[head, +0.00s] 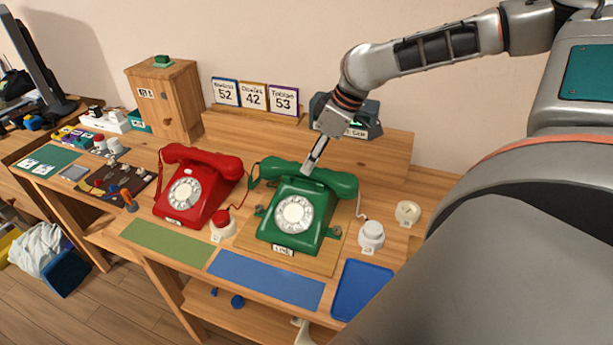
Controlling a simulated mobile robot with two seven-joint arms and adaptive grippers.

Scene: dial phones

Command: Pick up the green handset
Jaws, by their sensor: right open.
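The green handset (335,181) lies across the top of the green dial phone (279,232), which stands on a wooden board right of the table's middle. My right gripper (311,168) reaches down from the upper right, with its fingertips at the middle of the green handset. It is open; whether the fingers touch the handset I cannot tell. The fingers hide a small part of the handset. My left gripper is not in view.
A red dial phone (190,199) stands to the left of the green one. A white round button (371,234) stands close on the right. Number cards (254,97) and a grey device (362,127) sit on the raised shelf behind. Blue mats (268,280) lie in front.

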